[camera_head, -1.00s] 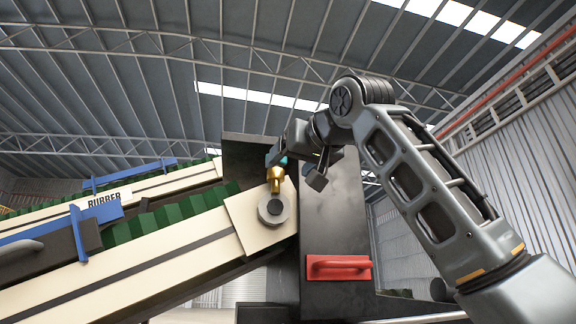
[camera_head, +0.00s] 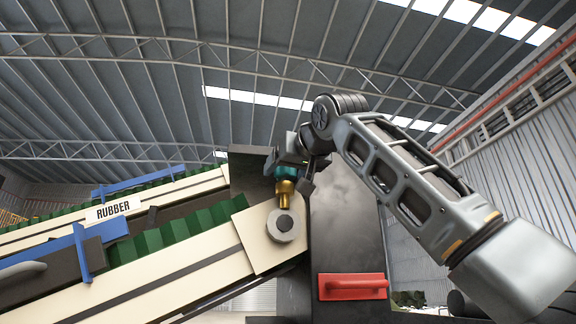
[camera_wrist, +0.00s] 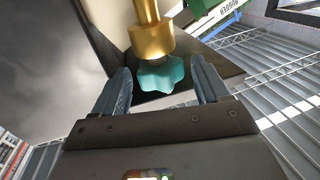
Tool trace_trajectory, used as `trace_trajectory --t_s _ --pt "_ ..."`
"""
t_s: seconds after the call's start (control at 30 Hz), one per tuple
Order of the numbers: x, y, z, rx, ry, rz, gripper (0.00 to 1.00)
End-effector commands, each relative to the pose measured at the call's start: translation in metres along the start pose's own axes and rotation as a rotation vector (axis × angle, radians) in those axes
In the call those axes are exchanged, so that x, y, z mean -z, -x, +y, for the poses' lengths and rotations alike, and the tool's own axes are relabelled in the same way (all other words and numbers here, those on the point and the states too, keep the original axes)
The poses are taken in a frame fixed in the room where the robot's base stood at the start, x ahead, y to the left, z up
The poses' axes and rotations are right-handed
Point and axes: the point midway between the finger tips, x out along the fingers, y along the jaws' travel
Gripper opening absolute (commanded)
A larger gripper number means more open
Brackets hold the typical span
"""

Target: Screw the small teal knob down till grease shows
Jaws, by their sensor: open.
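The small teal knob (camera_head: 287,172) sits on top of a brass grease cup (camera_head: 284,193), which stands above a grey round bearing (camera_head: 286,226) at the upper end of the conveyor. In the wrist view the lobed teal knob (camera_wrist: 160,75) lies between my two fingers, against the brass body (camera_wrist: 151,38). My gripper (camera_wrist: 161,88) is open, with a finger on each side of the knob and a visible gap on both sides. In the head view my gripper (camera_head: 288,158) is at the knob, partly hidden by its own wrist. No grease is visible.
A dark housing (camera_head: 345,235) with a red handle (camera_head: 352,286) stands right of the knob, close to my arm.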

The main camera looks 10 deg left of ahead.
Motion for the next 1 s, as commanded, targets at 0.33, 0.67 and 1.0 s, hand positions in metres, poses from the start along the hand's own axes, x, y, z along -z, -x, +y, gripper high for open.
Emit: trace_trajectory --t_s 0.33,0.67,1.0 --pt "-0.0002 -0.0002 -0.0001 0.0 0.0 0.001 0.62" --pt "-0.0001 -0.0001 -0.0001 0.0 0.0 0.001 0.3" --pt "-0.0003 0.0 -0.001 -0.015 0.001 0.001 0.18"
